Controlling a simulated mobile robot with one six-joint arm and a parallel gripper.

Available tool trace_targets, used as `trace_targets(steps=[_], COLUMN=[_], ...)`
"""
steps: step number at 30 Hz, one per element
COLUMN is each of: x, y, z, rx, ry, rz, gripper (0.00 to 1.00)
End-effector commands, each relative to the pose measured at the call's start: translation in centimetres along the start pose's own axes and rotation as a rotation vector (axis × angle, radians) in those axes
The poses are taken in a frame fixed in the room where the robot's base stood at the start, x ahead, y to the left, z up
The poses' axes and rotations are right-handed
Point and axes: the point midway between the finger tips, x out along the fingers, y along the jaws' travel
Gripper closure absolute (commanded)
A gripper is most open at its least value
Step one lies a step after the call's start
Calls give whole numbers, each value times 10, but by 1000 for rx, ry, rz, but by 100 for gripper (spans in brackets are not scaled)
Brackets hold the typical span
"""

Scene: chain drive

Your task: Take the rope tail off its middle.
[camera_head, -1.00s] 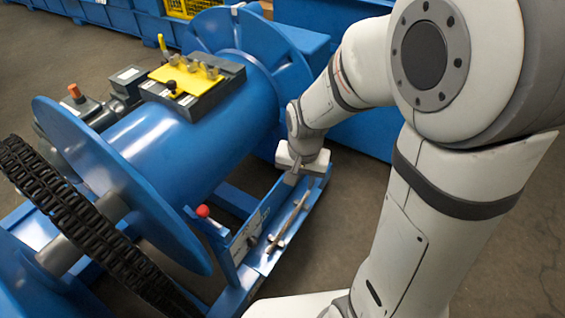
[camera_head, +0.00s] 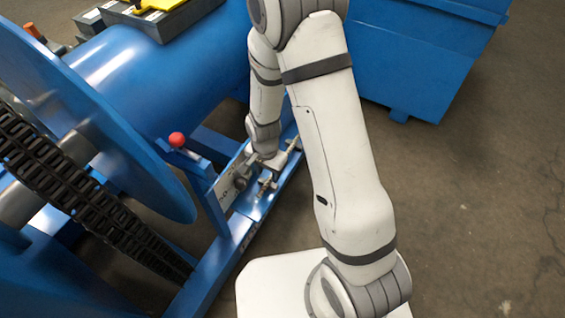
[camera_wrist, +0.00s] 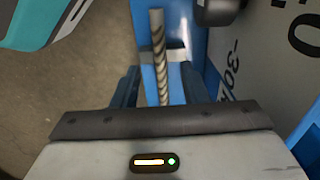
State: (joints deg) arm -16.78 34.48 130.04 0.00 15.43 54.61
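The rope tail, a thin twisted grey-brown length, shows upright in the wrist view (camera_wrist: 158,52) and runs down between my fingers. In the head view one end of it (camera_head: 293,143) shows beyond my gripper, over the blue rail (camera_head: 246,229). My gripper (camera_wrist: 160,88) has its two dark fingers apart, one on each side of the rope tail, with gaps showing between. In the head view my gripper (camera_head: 262,163) is low over the rail at about the rope's middle. The rope's lower part is hidden behind my gripper body in the wrist view.
A blue drum flange (camera_head: 125,130) and a black chain (camera_head: 75,185) stand left of the rail. A red-knobbed lever (camera_head: 177,140) is close by. A grey marked plate (camera_wrist: 275,60) is right of my fingers. Floor at right is clear.

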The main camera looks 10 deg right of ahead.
Motion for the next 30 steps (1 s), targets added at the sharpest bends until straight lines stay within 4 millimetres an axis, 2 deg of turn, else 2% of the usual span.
trace_targets(steps=[1, 6, 14, 28, 30], x=[13, 36, 36, 36, 36], y=[0, 0, -1, 0, 0], z=[2, 3, 3, 3, 2], rx=[-2, 0, 0, 1, 1], ry=[-2, -1, 0, 0, 0], rz=[2, 2, 0, 1, 1], gripper=[60, 60, 61, 99, 100])
